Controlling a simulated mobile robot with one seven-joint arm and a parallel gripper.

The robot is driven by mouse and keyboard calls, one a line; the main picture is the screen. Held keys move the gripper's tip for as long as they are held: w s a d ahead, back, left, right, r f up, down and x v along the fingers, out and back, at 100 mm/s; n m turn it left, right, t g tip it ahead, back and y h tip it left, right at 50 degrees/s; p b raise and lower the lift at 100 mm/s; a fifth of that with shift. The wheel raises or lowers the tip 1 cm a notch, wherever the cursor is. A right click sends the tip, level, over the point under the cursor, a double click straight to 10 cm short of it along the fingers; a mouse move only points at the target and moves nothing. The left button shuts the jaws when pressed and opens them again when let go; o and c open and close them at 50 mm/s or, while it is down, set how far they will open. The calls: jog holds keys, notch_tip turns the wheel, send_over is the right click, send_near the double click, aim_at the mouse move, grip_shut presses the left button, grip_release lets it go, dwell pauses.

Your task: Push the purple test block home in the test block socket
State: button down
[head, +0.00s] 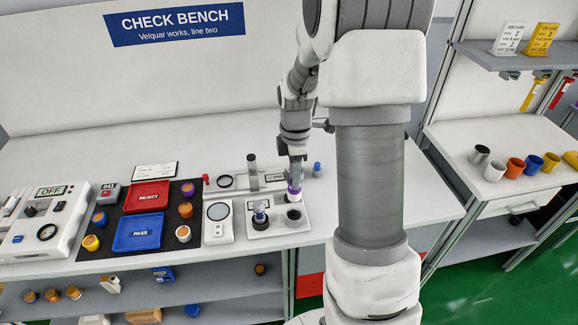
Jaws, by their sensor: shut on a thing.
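The purple test block (294,191) shows as a small purple ring under my gripper (295,181), at the back right of a light grey plate on the bench. My gripper points down and is shut on the block. A pale round part (293,198) shows just below the purple; it may be the test block socket, but it is too small to be sure. I cannot tell how deep the block sits. My fingers hide the top of the block.
A grey post (252,172) rises behind. A blue part (317,169) stands to the right. The bench's right end is clear.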

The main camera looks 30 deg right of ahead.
aim_at(295, 192)
jog(key=shift+s+f, duration=0.15)
jog(key=shift+f+b, duration=2.1)
jog(key=shift+f, duration=0.7)
jog(key=shift+f+b, duration=1.45)
jog(key=shift+f, duration=0.65)
jog(key=c, duration=0.5)
grip_release()
jog(key=shift+r, duration=0.1)
notch_tip(295, 192, up, 17)
jog(key=shift+f+p, duration=0.2)
jog(key=shift+p, duration=0.55)
jog(key=shift+r, duration=0.4)
